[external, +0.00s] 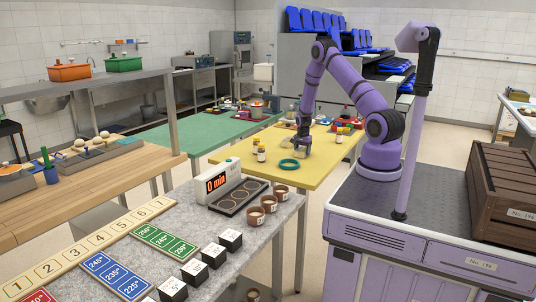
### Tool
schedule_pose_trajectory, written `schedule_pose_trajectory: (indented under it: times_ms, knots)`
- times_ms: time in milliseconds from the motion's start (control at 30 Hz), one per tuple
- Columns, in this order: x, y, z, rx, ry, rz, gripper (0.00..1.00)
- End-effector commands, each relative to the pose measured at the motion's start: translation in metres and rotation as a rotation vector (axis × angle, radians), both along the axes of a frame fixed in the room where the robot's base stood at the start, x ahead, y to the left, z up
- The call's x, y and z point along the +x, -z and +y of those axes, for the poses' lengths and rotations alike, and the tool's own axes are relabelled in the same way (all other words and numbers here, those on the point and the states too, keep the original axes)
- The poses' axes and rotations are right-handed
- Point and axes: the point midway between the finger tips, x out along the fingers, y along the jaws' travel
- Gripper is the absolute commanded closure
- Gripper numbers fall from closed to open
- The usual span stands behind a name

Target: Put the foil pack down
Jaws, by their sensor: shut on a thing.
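My gripper (301,153) points down low over the yellow table (312,178), behind the teal ring (289,165). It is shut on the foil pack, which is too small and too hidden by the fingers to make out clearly. I cannot tell whether the pack touches the table top.
Small bottles (261,153) stand left of my gripper, and another small bottle (339,137) stands to its right. A red tray (350,123) with small items is at the back right. A grey counter with a timer (217,184) is nearer.

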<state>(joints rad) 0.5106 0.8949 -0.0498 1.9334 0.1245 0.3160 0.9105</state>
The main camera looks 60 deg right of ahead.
Motion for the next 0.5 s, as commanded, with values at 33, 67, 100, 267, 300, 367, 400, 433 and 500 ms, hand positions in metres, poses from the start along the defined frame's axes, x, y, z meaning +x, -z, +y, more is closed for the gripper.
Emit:
schedule_pose_trajectory:
  times_ms: [33, 67, 100, 267, 300, 367, 400, 433, 500]
  knots:
    - [0.0000, 0.0014, 0.0000, 0.000, 0.000, 0.000, 0.66]
    - [0.0001, 0.0023, 0.0000, 0.000, 0.000, 0.000, 0.66]
    - [0.0000, 0.0022, 0.0000, 0.000, 0.000, 0.000, 0.27]
    - [0.0000, 0.0020, 0.0001, 0.000, 0.000, 0.000, 0.09]
    - [0.0000, 0.0020, 0.0001, 0.000, 0.000, 0.000, 0.09]
    - [0.0000, 0.0020, 0.0001, 0.000, 0.000, 0.000, 0.09]
    - [0.0000, 0.0020, 0.0001, 0.000, 0.000, 0.000, 0.09]
    - [0.0000, 0.0018, 0.0001, 0.000, 0.000, 0.000, 0.09]
    - [0.0001, 0.0001, 0.0001, 0.000, 0.000, 0.000, 0.09]
